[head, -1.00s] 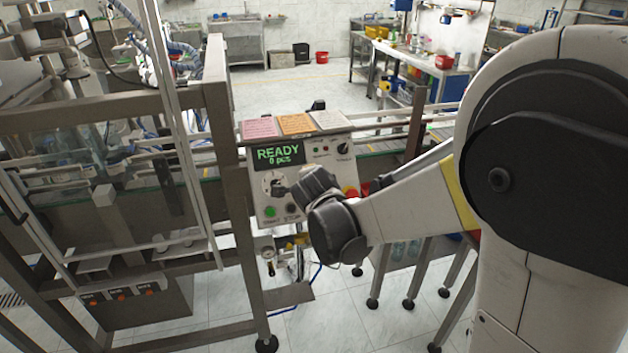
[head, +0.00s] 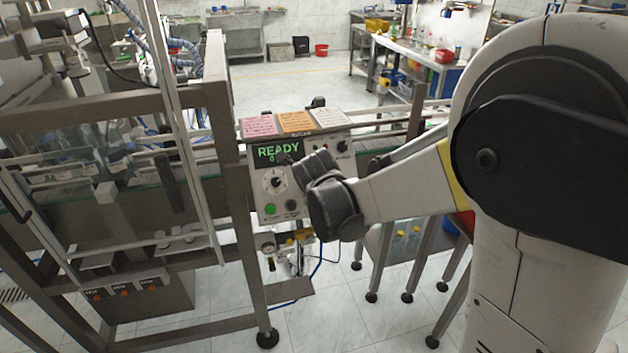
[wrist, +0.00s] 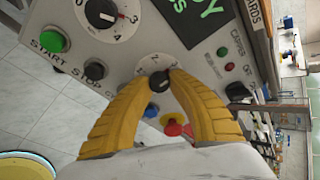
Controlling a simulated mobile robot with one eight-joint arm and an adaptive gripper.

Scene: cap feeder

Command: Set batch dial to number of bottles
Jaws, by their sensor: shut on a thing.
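The control panel (head: 262,222) stands in the middle of the head view. Its screen (head: 268,153) reads READY, with the line below partly covered by my gripper (head: 292,163). A white-faced numbered dial (head: 275,181) with a black knob sits under the screen; it also shows in the wrist view (wrist: 101,14), above the START and STOP buttons. In the wrist view, my yellow-fingered gripper (wrist: 158,79) is shut on the black knob (wrist: 157,83) of a second numbered dial (wrist: 150,63). Which dial is the batch dial cannot be told. Clear bottles (head: 60,148) stand blurred behind the left guard.
The green START button (wrist: 54,39) and black STOP button (wrist: 94,71) are left of the fingers. A red knob (wrist: 172,128) on yellow lies between and below them. Paper notes (head: 296,122) top the panel.

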